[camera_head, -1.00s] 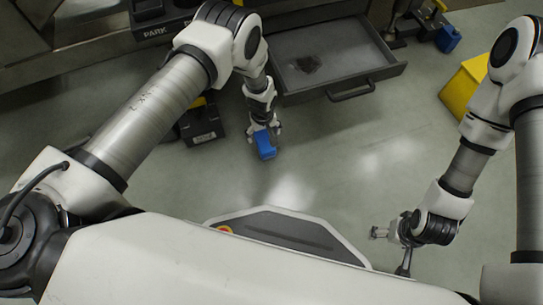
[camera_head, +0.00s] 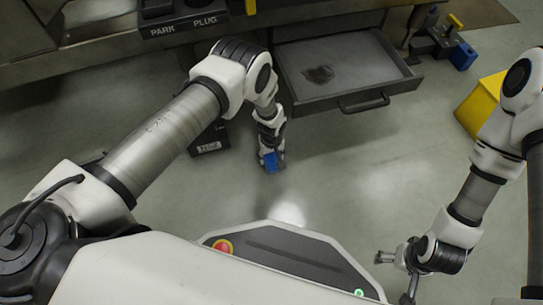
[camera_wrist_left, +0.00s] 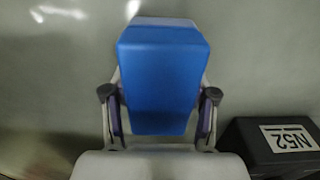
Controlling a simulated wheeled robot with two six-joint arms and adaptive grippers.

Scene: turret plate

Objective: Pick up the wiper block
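The blue wiper block (camera_head: 272,161) is held in my left gripper (camera_head: 272,150), below and in front of the open drawer. In the left wrist view, the block (camera_wrist_left: 162,75) fills the space between the two fingers (camera_wrist_left: 160,110), with a pale grey edge showing behind the blue. It hangs over the grey floor, apart from the drawer. My right gripper (camera_head: 396,272) is at the lower right, its fingers spread and nothing between them.
An open drawer (camera_head: 370,104) with a dark patch inside juts from the bench. A PARK PLUG holder (camera_head: 185,25) is on the bench. A black N52 box (camera_wrist_left: 262,142) is beside the left gripper. A yellow object (camera_head: 482,105) and another blue block (camera_head: 462,56) are at right.

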